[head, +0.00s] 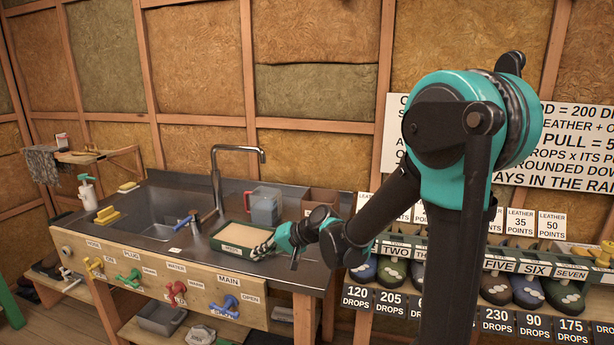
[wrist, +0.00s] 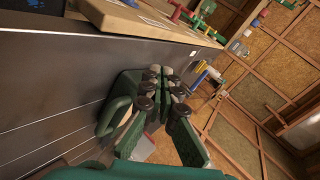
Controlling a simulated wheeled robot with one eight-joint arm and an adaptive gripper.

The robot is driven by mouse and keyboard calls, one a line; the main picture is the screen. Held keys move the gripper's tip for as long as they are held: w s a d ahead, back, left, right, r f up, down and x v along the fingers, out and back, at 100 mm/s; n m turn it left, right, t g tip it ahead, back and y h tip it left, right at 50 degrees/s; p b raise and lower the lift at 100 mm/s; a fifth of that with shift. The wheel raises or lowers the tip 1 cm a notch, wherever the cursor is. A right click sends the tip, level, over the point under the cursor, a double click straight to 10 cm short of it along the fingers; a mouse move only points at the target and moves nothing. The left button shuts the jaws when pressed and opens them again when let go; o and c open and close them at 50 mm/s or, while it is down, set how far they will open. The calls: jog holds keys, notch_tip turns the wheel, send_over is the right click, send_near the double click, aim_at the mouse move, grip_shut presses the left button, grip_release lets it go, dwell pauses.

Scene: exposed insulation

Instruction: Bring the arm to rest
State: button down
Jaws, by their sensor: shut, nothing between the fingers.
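My teal and black arm fills the right half of the head view, and its forearm reaches down and left over the right part of the metal counter. My gripper (head: 264,249) is shut and empty. It is by the right front corner of a green-rimmed tray (head: 216,243) with a pale inside; whether it touches the tray I cannot tell. In the wrist view, my gripper (wrist: 164,82) shows dark green fingers with dark joints, its tips together. The grey counter (wrist: 45,95) shows there at the left, strongly tilted.
A sink (head: 155,217) with a tall tap (head: 215,165) lies left of the tray. A grey jug (head: 264,207) and a brown box (head: 320,201) stand behind it. Coloured valves line the wooden front panel (head: 150,272). Shoes and number cards fill the right-hand rack (head: 490,266).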

jog(key=d+h, duration=0.1)
jog(key=d, duration=0.4)
jog(key=d+f+t+h, duration=0.1)
jog(key=d+h, duration=0.1)
jog(key=d, duration=0.3)
jog(key=d+f+t+h, duration=0.1)
jog(key=d+h, duration=0.1)
jog(key=d, duration=0.4)
jog(key=s+d+f+t+h, duration=0.1)
jog(key=s+d+h, duration=0.15)
jog(key=d, duration=0.65)
jog(key=s+d+h, duration=0.2)
jog(key=d+h, duration=0.1)
jog(key=d, duration=0.6)
jog(key=s+f+g, duration=0.1)
jog(key=s+f, duration=0.2)
jog(key=s, duration=0.3)
jog(key=s+a+f+g, duration=0.1)
jog(key=s+f, duration=0.3)
jog(key=s, duration=0.2)
jog(key=shift+f+g, duration=0.2)
jog(key=shift+g, duration=0.1)
